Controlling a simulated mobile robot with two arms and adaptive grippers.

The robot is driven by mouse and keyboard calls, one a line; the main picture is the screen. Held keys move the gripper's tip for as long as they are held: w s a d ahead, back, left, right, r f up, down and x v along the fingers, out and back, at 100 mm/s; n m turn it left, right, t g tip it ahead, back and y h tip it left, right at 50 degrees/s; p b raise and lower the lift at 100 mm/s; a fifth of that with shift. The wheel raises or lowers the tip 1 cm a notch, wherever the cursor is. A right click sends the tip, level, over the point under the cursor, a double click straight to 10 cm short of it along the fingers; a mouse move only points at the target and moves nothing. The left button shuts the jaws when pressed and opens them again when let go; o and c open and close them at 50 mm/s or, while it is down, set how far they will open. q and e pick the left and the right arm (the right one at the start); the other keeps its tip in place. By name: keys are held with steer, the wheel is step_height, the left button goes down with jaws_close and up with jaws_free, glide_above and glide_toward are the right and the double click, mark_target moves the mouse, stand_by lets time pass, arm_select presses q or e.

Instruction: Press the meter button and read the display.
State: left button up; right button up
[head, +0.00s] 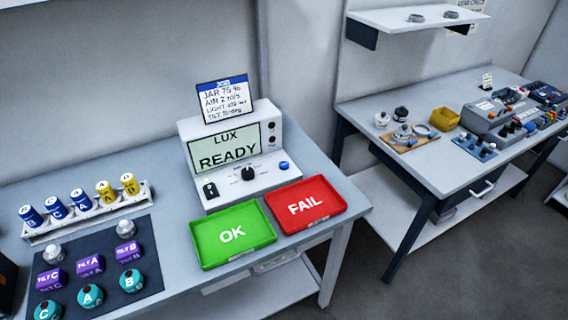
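The meter (228,150) is a white box on the near table, against the wall. Its display (225,148) reads "LUX READY". On its sloped front are a black switch (210,190), a black knob (248,174) and a blue button (283,165) at the right. A job card (224,98) stands on top, with lines for jar, air, light and tilt; the finer text is hard to read. Neither of my grippers shows in the head view.
A green OK tray (233,234) and a red FAIL tray (304,204) sit empty before the meter. A rack (88,222) of blue and yellow cylinders and a dark mat (97,266) with several sensors lie left. A second table (440,165) stands right, across a gap.

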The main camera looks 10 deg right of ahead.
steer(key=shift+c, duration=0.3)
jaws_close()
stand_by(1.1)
